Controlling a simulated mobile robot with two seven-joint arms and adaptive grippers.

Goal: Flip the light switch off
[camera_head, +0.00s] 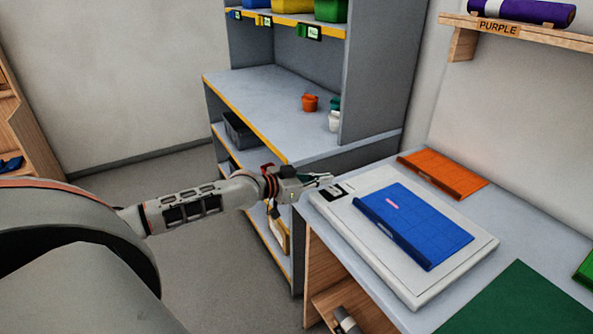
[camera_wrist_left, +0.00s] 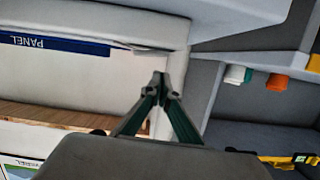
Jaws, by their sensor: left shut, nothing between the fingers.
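I cannot make out a light switch in either view. My left gripper (camera_head: 327,180) reaches in from the left, just off the front left corner of a white flat slab (camera_head: 409,295). Its fingers are together and empty; they also show in the left wrist view (camera_wrist_left: 160,82). A small black-and-white piece (camera_head: 334,191) sits at that corner, close to the fingertips; I cannot tell what it is. In the wrist view a blue strip reading PANEL (camera_wrist_left: 55,43) appears upside down on a pale surface. My right gripper is not in view.
A blue folder-like item (camera_head: 420,222) lies on the slab, and an orange one (camera_head: 443,173) lies behind it. A grey shelf unit (camera_head: 260,88) with an orange cup (camera_head: 310,102) stands behind my left gripper. A purple roll (camera_head: 535,12) lies on the wall shelf.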

